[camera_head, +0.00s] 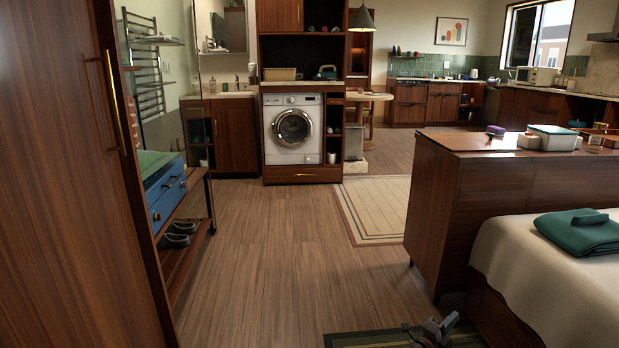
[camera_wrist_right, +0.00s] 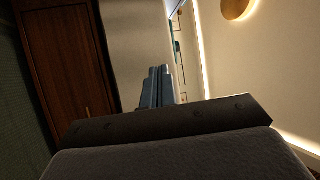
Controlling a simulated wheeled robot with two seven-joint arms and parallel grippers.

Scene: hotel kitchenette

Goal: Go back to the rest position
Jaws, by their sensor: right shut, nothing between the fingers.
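My right gripper (camera_head: 436,328) shows at the bottom edge of the head view, right of centre, above a dark striped mat. Its fingers are together with nothing between them. In the right wrist view the fingers (camera_wrist_right: 157,88) point away from the camera, side by side, touching no object. My left gripper is not in the head view.
A wooden cabinet (camera_head: 455,200) and a bed (camera_head: 550,265) with a folded green cloth (camera_head: 583,232) stand at the right. A tall wardrobe (camera_head: 70,180) and a shoe bench (camera_head: 185,245) line the left. The wooden floor (camera_head: 275,270) between them is clear, reaching a washing machine (camera_head: 293,128).

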